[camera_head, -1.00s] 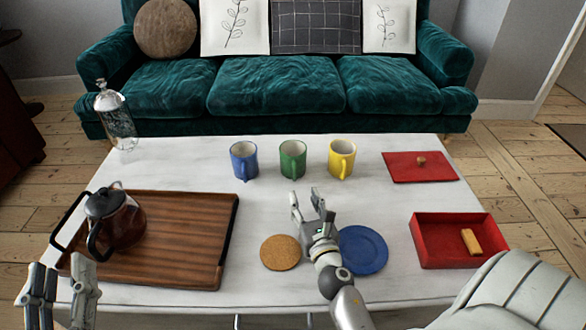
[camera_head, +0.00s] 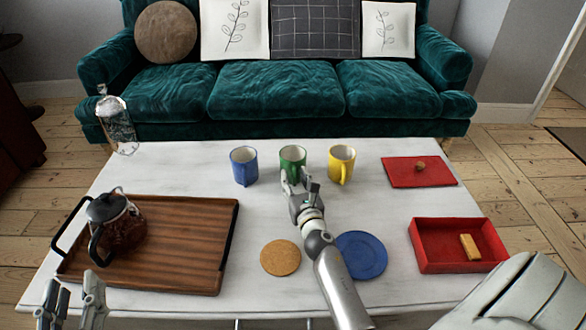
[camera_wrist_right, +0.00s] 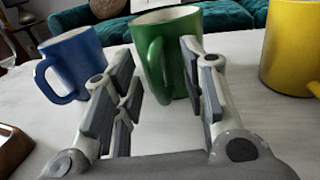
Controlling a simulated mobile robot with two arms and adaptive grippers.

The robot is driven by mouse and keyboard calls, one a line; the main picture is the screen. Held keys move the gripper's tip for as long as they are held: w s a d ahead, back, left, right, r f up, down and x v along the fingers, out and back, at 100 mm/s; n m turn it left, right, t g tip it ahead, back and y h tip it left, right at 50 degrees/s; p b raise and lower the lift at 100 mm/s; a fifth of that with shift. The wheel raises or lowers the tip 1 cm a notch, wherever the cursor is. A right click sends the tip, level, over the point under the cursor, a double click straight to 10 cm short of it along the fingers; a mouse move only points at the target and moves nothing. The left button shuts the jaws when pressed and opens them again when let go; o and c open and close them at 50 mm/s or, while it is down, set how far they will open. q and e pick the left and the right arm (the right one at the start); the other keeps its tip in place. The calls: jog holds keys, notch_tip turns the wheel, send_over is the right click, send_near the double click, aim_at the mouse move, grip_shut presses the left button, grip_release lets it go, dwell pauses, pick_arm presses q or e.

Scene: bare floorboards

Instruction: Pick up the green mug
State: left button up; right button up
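The green mug (camera_head: 292,158) stands upright on the white table between the blue and yellow mugs. In the head view, my right gripper (camera_head: 299,182) is just in front of it and hides its lower part. In the right wrist view the green mug (camera_wrist_right: 176,50) is straight ahead, its handle toward me. My right gripper (camera_wrist_right: 160,75) is open there, its fingers apart on either side of the handle; I cannot tell whether they touch it. My left gripper (camera_head: 72,295) is at the lower left edge of the head view, its fingers apart, holding nothing visible.
The blue mug (camera_head: 244,165) stands close left and the yellow mug (camera_head: 341,163) close right. A wooden tray (camera_head: 190,240) with a teapot (camera_head: 116,226), a cork coaster (camera_head: 280,258), a blue plate (camera_head: 361,254), a red box (camera_head: 440,262) and red lid (camera_head: 400,173) lie around. A glass bottle (camera_head: 117,125) stands back left.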

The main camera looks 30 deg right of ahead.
jog(key=shift+w, duration=0.1)
grip_shut()
jog(key=shift+r, duration=0.15)
dwell(0.5)
